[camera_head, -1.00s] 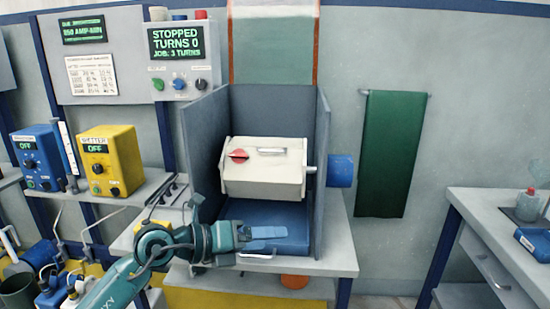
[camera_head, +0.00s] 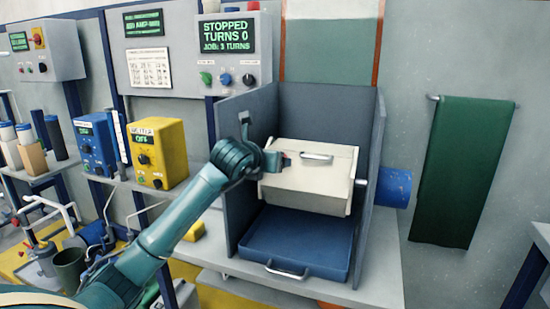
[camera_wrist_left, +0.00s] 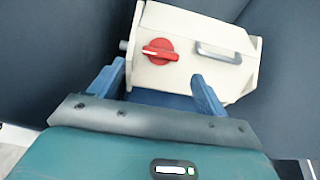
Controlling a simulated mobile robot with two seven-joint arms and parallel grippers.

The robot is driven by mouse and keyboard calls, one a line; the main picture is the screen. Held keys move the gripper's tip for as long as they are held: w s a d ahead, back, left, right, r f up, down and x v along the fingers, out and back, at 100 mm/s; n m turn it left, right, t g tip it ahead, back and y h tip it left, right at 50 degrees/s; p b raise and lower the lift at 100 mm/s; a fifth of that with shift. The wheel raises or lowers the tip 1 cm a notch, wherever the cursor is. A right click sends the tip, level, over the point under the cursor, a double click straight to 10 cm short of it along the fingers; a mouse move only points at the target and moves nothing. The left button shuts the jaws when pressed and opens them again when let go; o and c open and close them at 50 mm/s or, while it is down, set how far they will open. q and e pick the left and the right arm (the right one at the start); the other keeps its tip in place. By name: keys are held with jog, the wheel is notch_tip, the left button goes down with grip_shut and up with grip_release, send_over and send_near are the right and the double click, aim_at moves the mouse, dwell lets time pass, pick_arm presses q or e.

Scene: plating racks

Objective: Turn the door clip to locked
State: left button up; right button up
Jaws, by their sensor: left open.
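The door clip (camera_wrist_left: 160,51) is a red knob with a pointed handle on the cream barrel's face. In the left wrist view its handle lies roughly crosswise, slightly tilted. The cream barrel (camera_head: 312,190) hangs in a grey-walled bay, with a metal door handle (camera_head: 316,156) to the right of the clip. My left gripper (camera_head: 284,160) is at the barrel's left front and mostly hides the clip in the head view. In the left wrist view its blue fingers (camera_wrist_left: 157,88) are open and empty, apart on either side below the clip. My right gripper is not in view.
A blue tray (camera_head: 268,270) lies below the barrel. Grey side walls (camera_head: 364,225) close in the bay on both sides. A control box (camera_head: 232,82) above reads STOPPED, TURNS 0. A blue cylinder (camera_head: 393,187) sits outside the right wall.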

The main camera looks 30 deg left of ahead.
pick_arm(q)
jog(key=shift+x, duration=2.55)
jog(key=shift+c, duration=0.5)
jog(key=c, duration=0.9)
